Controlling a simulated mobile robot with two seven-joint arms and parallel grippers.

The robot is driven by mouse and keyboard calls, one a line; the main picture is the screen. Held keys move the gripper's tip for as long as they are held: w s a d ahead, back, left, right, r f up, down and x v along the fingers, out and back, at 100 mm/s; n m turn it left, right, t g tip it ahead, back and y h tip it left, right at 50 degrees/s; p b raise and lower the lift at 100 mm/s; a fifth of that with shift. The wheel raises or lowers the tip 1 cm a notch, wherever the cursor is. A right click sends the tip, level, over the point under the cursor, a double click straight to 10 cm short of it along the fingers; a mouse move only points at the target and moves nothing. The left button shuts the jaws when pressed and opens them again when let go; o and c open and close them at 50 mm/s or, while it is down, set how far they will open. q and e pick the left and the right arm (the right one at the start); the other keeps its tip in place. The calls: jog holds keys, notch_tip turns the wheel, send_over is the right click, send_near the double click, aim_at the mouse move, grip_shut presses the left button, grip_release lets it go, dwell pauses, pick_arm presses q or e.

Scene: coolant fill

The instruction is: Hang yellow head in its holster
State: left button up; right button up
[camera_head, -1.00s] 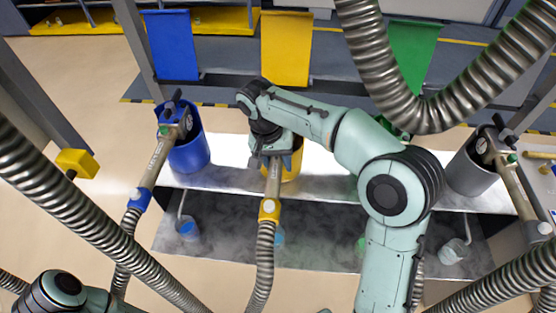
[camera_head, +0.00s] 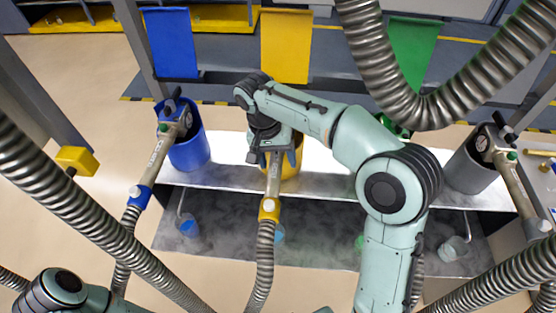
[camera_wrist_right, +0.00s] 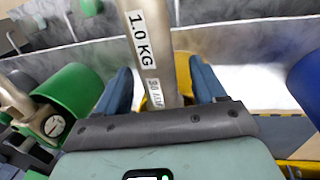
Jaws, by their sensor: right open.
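The yellow head, a grey metal tube with a yellow collar (camera_head: 268,209), has its upper end at the yellow holster (camera_head: 292,164), which is partly hidden by my arm. My right gripper (camera_head: 271,158) is over the tube at the holster's front. In the right wrist view the tube with a "1.0 KG" label (camera_wrist_right: 143,40) runs between the two blue-grey fingers of my right gripper (camera_wrist_right: 162,90), with gaps on both sides. The gripper is open around it. How deep the head sits in the holster is hidden. My left gripper is out of view.
A blue holster (camera_head: 189,150) with its blue-collared head stands to the left, and a grey holster (camera_head: 473,170) with another head to the right. A green holster (camera_wrist_right: 73,100) is beside the yellow one. Thick ribbed hoses (camera_head: 75,215) cross the view.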

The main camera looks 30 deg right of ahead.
pick_arm(q)
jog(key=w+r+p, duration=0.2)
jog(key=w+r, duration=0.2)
jog(key=shift+p, duration=0.35)
pick_arm(e)
notch_tip(320, 180, up, 12)
jog(key=w+a, duration=0.1)
jog(key=a, duration=0.1)
jog(key=shift+w+f, duration=0.2)
jog(key=shift+f, duration=0.05)
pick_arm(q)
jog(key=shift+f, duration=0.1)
